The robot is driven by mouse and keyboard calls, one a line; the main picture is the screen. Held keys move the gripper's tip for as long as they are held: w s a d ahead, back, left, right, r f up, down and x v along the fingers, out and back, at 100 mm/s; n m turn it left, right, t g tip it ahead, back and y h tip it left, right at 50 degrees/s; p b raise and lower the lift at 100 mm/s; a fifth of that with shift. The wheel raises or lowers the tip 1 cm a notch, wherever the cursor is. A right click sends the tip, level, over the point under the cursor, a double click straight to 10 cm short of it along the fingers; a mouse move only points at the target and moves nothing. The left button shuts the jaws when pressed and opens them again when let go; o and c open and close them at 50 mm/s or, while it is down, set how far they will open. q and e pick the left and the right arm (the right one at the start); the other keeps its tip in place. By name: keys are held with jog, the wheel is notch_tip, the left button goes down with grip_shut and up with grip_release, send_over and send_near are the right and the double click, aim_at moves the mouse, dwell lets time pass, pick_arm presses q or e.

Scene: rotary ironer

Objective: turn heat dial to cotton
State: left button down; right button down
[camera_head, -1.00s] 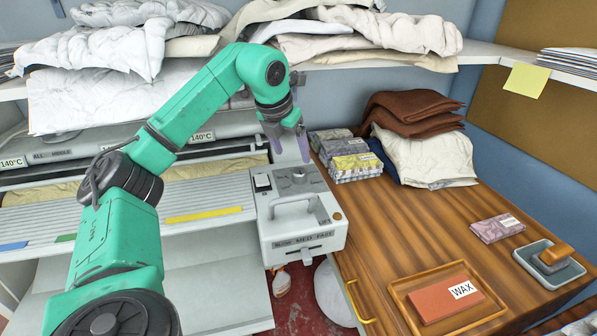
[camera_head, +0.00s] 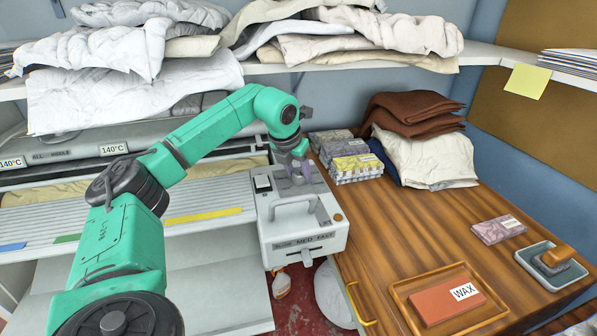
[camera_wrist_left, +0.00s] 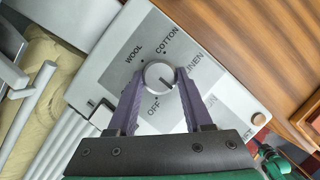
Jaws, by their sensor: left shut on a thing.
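The heat dial (camera_wrist_left: 159,74) is a round light grey knob on the panel of the ironer's control box (camera_head: 300,230). The words OFF, WOOL, COTTON and LINEN stand around it. A dark mark on the knob lies at its lower right in the left wrist view, away from the COTTON label (camera_wrist_left: 167,40). My left gripper (camera_head: 298,178) is down at the panel. Its purple fingers, also in the left wrist view (camera_wrist_left: 160,80), are shut on the dial from both sides. In the head view the gripper hides the dial.
A white rocker switch (camera_head: 263,182) sits left of the dial, and a raised handle (camera_head: 293,213) stands in front of it. The slatted ironer bed (camera_head: 120,215) lies left. Patterned packets (camera_head: 356,168) stand on the wooden table (camera_head: 400,235) at right. A shelf with bedding hangs above.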

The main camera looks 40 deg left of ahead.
pick_arm(q)
jog(key=m+h+p, duration=0.1)
jog(key=m, duration=0.1)
jog(key=shift+a+r+m+p, duration=0.1)
jog(key=shift+a+m+p, duration=0.05)
jog(key=shift+m+p, duration=0.2)
jog(key=m+p, duration=0.1)
jog(key=m, duration=0.1)
jog(key=m+h+p, duration=0.1)
jog(key=shift+a+r+m+g+h, duration=0.1)
jog(key=shift+m+g+h, duration=0.2)
jog(key=shift+m, duration=0.05)
jog(key=m+h+p, duration=0.1)
jog(key=m+p, duration=0.2)
jog(key=shift+w, duration=0.1)
jog(key=shift+a+m+g+h+p, duration=0.1)
jog(key=shift+m+g+h+p, duration=0.35)
jog(key=shift+m, duration=0.75)
jog(key=shift+f, duration=0.2)
jog(key=shift+c, duration=1.5)
grip_release()
